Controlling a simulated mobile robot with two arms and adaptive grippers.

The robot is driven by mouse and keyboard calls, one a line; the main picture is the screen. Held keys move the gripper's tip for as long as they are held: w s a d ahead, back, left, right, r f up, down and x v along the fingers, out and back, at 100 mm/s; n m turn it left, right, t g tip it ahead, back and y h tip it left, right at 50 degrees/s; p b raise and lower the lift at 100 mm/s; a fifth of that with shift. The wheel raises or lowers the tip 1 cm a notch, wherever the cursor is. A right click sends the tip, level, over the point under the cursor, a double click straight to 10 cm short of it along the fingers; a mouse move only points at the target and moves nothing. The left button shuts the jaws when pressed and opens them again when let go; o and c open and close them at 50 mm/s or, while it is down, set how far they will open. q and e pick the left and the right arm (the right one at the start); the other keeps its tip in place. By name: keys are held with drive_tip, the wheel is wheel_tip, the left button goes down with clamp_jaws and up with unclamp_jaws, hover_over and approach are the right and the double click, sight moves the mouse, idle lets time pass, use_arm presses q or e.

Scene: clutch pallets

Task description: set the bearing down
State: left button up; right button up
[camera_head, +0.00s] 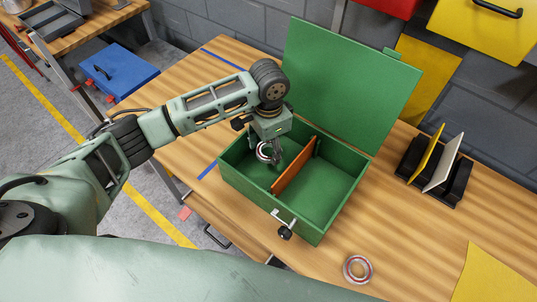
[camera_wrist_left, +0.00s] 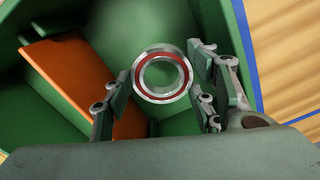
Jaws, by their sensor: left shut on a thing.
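The bearing (camera_wrist_left: 161,51), a silver ring with a red band, is gripped between the fingers of my left gripper (camera_wrist_left: 161,98) in the left wrist view. In the head view the bearing (camera_head: 264,152) shows below my left gripper (camera_head: 268,146), over the left compartment of the open green box (camera_head: 322,241). An orange divider (camera_head: 293,166) splits the box into two compartments. The green floor shows below the bearing; I cannot tell whether the bearing touches it. My right gripper is not in view.
A second, similar ring (camera_head: 345,270) lies on the wooden table (camera_head: 415,245) in front of the box. The raised green lid (camera_head: 345,85) stands behind. A black rack (camera_head: 455,185) with upright plates is at the right. A yellow sheet (camera_head: 495,275) lies at the front right.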

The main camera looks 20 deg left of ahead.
sight(268, 158)
use_arm(q)
drive_tip(key=shift+f, duration=0.65)
wheel_tip(268, 158, down, 4)
drive_tip(key=shift+r+p, duration=0.2)
drive_tip(key=shift+p, duration=0.2)
drive_tip(key=shift+f, duration=0.2)
drive_tip(key=shift+f, duration=0.15)
drive_tip(key=o, duration=1.1)
drive_tip(key=shift+o, duration=0.2)
